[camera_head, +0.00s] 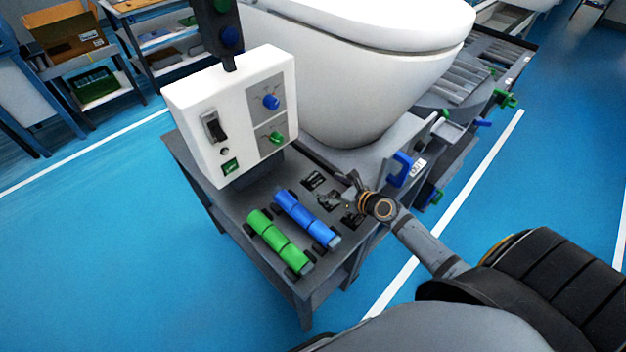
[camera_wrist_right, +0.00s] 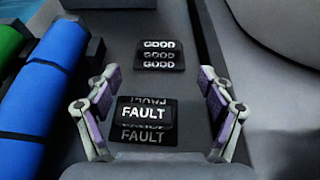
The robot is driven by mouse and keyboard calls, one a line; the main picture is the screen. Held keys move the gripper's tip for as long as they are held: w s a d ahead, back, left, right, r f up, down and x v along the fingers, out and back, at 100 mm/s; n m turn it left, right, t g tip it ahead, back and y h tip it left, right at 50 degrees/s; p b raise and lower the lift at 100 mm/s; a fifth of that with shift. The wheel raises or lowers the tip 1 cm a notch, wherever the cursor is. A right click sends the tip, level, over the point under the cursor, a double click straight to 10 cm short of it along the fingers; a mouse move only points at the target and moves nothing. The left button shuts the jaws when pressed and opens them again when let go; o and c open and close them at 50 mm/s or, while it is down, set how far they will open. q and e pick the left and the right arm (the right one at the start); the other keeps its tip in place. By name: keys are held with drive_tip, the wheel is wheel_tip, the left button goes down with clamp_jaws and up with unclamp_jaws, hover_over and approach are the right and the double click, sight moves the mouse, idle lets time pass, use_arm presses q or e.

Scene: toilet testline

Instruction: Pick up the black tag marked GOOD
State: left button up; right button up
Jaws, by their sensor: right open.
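A black tag marked FAULT (camera_wrist_right: 145,112) lies closer to my wrist, between the fingers of my right gripper (camera_wrist_right: 158,76). The right gripper is open and empty, with the GOOD tag just beyond its fingertips. In the head view my right gripper (camera_head: 345,194) is over the table's right part, among small black tags too small to read. My left gripper is not in view.
Blue rollers (camera_head: 306,218) and green rollers (camera_head: 279,241) lie on the table left of my gripper. A white control box (camera_head: 238,112) stands behind them. A white toilet (camera_head: 365,80) and a blue handle (camera_head: 400,170) are close by. Blue floor is open at the left.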

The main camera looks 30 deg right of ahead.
sight(315, 180)
drive_tip(key=x, duration=0.4)
drive_tip(key=shift+w+a+f, duration=0.1)
drive_tip(key=shift+w, duration=0.1)
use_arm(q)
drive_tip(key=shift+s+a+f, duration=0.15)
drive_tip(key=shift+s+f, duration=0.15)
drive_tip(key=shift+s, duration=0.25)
use_arm(e)
drive_tip(key=shift+s, duration=0.15)
drive_tip(key=shift+c, duration=0.3)
drive_tip(key=c, duration=0.6)
drive_tip(key=shift+c, duration=0.3)
wheel_tip(315, 180, up, 3)
drive_tip(key=shift+r+p, duration=0.15)
drive_tip(key=shift+p, duration=0.7)
use_arm(q)
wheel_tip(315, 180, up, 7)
drive_tip(key=p, duration=0.5)
use_arm(e)
drive_tip(key=r+v, duration=0.1)
drive_tip(key=v, duration=0.7)
drive_tip(key=w+r+v, duration=0.1)
drive_tip(key=r+v, duration=0.1)
drive_tip(key=v, duration=0.6)
drive_tip(key=shift+d+r, duration=0.25)
drive_tip(key=shift+r, duration=0.15)
